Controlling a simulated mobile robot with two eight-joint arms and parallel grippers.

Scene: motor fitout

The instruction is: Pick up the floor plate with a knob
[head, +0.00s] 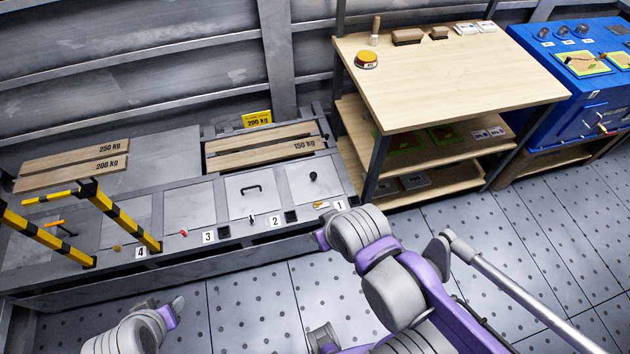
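My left gripper (177,306) is low at the bottom left, away from the bench plates. Neither gripper's opening is clear.
Wooden weight planks (262,146) lie behind the plates. Yellow-black striped posts (125,216) stand on the bench's left. A wooden shelf table (450,75) stands close to the right, with a blue console (575,90) beyond. The perforated floor (250,310) in front is clear.

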